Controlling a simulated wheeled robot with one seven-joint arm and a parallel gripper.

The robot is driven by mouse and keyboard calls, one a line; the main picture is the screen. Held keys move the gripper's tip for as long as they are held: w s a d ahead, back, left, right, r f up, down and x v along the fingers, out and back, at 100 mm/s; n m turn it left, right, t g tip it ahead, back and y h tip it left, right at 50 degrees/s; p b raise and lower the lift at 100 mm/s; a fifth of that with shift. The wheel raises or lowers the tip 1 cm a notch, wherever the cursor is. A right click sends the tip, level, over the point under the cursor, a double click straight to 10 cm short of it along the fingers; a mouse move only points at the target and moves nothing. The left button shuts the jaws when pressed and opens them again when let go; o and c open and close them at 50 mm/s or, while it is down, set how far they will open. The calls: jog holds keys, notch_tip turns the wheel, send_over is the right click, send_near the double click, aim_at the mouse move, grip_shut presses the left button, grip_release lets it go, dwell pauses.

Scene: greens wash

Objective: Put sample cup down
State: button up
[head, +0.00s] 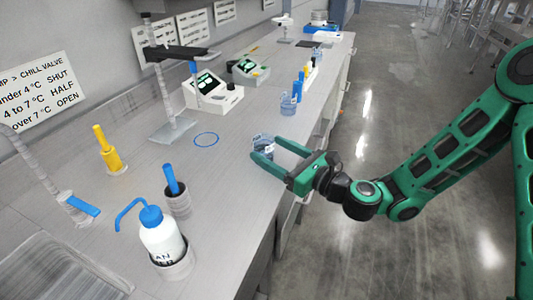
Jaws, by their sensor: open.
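The sample cup (262,143) is a small clear, bluish cup near the right front edge of the grey bench (225,180). It appears upright and stands between the fingers of my green gripper (264,154). My gripper is open and reaches in from the right, low over the bench. The fingers partly cover the cup. I cannot tell whether either finger touches it. A blue ring (206,139) marked on the bench lies to the left of the cup, with nothing in it.
A white wash bottle (160,240) and a holder with a blue-handled tool (176,200) stand nearer. A yellow tool (106,150) stands at left. A stand (173,130), white meters (212,95) and another clear cup (288,105) are farther back. Bench around the ring is clear.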

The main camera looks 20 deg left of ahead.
aim_at(257, 141)
jog(key=shift+x, duration=1.9)
jog(key=c, duration=1.3)
jog(key=shift+r, duration=0.15)
jog(key=shift+r, duration=2)
jog(key=shift+s+a+r, duration=0.3)
jog(key=shift+s+r, duration=0.75)
jog(key=shift+s, duration=0.8)
jog(key=shift+s+a+r, duration=0.3)
jog(key=shift+s+r, duration=0.75)
jog(key=shift+s, duration=0.75)
jog(key=shift+s+a+r, duration=0.3)
jog(key=shift+s+r, duration=0.8)
jog(key=shift+s, duration=0.75)
